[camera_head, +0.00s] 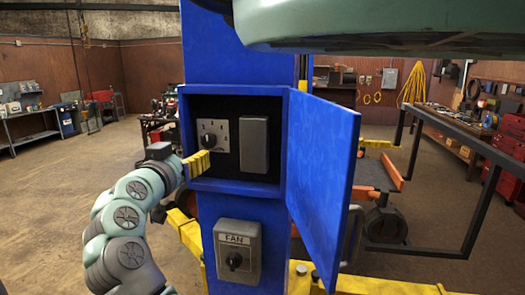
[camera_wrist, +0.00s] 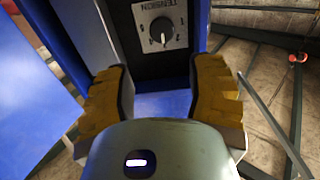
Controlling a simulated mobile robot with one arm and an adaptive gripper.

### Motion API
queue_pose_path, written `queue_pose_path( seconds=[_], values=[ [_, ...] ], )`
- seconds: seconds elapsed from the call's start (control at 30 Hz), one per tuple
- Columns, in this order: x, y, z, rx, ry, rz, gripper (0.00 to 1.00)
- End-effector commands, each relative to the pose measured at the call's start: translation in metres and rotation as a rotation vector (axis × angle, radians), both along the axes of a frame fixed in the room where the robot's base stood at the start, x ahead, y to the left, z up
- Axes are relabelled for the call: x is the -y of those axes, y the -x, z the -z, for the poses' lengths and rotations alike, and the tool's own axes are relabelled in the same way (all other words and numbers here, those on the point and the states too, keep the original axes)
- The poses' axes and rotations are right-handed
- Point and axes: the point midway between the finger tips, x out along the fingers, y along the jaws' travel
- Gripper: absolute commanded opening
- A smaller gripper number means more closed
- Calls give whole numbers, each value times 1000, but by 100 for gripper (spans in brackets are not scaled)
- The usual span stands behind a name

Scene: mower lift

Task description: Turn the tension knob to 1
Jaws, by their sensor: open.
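The tension knob (camera_head: 209,140) is a dark round knob on a light grey plate (camera_head: 219,127) inside an open blue box on a blue post. In the wrist view the knob (camera_wrist: 161,31) sits ahead, with the word TENSION upside down on its plate. A light mark on the knob faces the lower part of that picture; I cannot read for certain which number it faces. My gripper (camera_head: 197,165) is at the box's left opening, just below and in front of the knob. In the wrist view my gripper (camera_wrist: 160,88) has its yellow fingers wide apart, with nothing between them and apart from the knob.
A grey cover box (camera_head: 254,145) is right of the plate inside the blue box. The blue door (camera_head: 323,180) hangs open to the right. A grey FAN switch box (camera_head: 237,251) is lower on the post. Workbenches stand farther back; floor at left is clear.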

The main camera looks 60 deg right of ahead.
Motion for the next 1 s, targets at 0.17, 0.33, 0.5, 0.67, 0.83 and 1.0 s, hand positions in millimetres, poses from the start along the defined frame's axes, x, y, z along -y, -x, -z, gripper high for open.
queue_pose_path(
  seconds=[0.17,0.33,0.5,0.67,0.83,1.0],
  values=[
    [18,-10,-3,1,-1,-5,55],
    [34,-17,-2,0,-1,-6,55],
    [50,-24,-3,2,-1,-6,55],
    [64,-30,-2,1,-2,-9,55],
    [79,-37,-4,3,2,-8,55],
    [93,-42,-2,2,0,-8,55]
  ],
)
